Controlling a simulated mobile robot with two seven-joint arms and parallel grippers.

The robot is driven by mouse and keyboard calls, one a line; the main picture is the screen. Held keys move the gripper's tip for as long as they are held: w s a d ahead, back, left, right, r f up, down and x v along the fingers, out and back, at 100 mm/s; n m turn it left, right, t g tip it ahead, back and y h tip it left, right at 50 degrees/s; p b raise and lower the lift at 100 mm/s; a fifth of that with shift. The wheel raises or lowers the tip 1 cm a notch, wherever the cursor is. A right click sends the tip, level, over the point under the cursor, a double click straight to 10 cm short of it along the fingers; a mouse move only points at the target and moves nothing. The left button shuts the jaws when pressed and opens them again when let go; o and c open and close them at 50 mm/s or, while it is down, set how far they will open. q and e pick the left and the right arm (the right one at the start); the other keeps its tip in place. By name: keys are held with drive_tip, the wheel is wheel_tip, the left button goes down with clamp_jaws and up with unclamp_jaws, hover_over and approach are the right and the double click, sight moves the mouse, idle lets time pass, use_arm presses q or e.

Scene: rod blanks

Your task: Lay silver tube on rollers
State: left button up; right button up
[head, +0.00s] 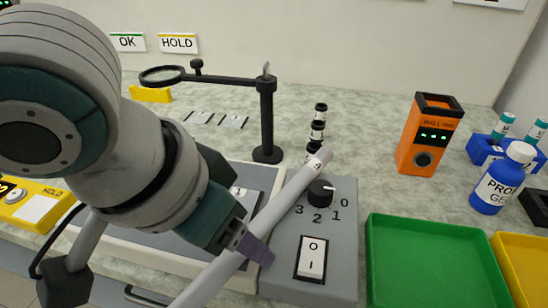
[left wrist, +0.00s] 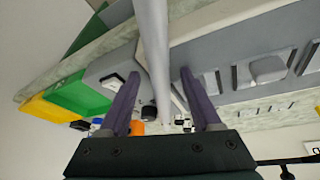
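The silver tube (head: 290,190) runs diagonally in the head view, from near the black knob down to the bottom edge. My left gripper (head: 250,246) is at the tube's middle, with one purple finger crossing in front of it. In the left wrist view the tube (left wrist: 153,45) passes between the two spread fingers of the gripper (left wrist: 160,74), with a gap showing on each side. I cannot tell what the tube rests on. A grey unit with raised blocks (left wrist: 265,69) lies beside the tube; I cannot make out rollers clearly. My right gripper is not in view.
A grey control box with a black knob (head: 320,192) and rocker switch (head: 312,258) lies right of the gripper. A green tray (head: 432,222), orange meter (head: 428,135) and blue bottle (head: 502,180) stand further right. A black magnifier stand (head: 267,120) rises behind.

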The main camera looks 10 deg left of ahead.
use_arm(q)
clamp_jaws()
idle(0.3)
idle(0.3)
